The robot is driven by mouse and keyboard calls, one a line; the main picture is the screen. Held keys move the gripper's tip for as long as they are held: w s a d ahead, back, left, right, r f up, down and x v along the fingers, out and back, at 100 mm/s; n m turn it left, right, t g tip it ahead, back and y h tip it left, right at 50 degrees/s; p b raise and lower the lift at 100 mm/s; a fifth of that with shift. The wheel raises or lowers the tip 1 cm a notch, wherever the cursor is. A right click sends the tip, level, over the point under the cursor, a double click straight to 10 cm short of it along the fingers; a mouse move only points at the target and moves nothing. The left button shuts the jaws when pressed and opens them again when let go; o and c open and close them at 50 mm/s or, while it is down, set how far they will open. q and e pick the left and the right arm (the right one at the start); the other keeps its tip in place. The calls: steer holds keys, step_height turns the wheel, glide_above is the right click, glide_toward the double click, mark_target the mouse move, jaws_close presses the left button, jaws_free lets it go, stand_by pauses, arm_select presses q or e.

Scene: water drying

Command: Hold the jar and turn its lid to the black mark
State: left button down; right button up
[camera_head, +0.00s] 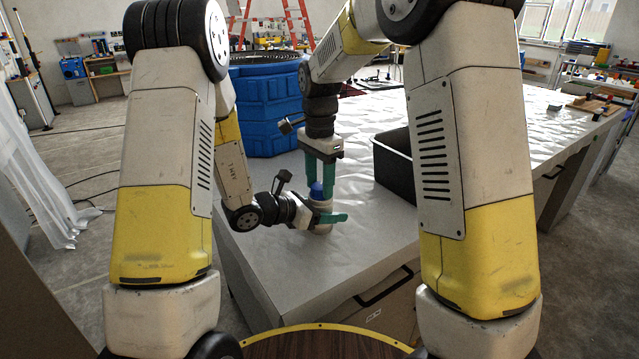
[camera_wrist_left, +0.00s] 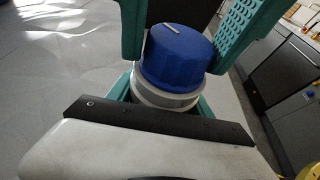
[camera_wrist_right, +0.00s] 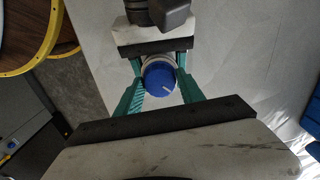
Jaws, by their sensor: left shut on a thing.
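The jar (camera_wrist_left: 165,97) stands upright on the grey table, with its pale neck ring showing under a blue faceted lid (camera_wrist_left: 178,60). My left gripper (camera_head: 328,217) is shut around the jar from the side, below the lid. My right gripper (camera_head: 320,182) points straight down from above. Its teal fingers stand on either side of the lid, with narrow gaps in the right wrist view (camera_wrist_right: 161,82), so it looks open. A short white line shows on top of the lid. The black mark is not visible; the grippers hide most of the jar's body.
The grey table (camera_head: 290,265) is clear around the jar. A black bin (camera_head: 393,160) stands to the right of my right gripper. A large blue round container (camera_head: 265,110) is behind on the left. Wooden trays with small parts lie at the far right.

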mark_target(320, 186)
steer(key=shift+o, duration=1.3)
steer(key=shift+r, duration=0.1)
step_height(320, 186, up, 12)
arm_select(q)
steer(key=shift+c, duration=1.6)
jaws_free()
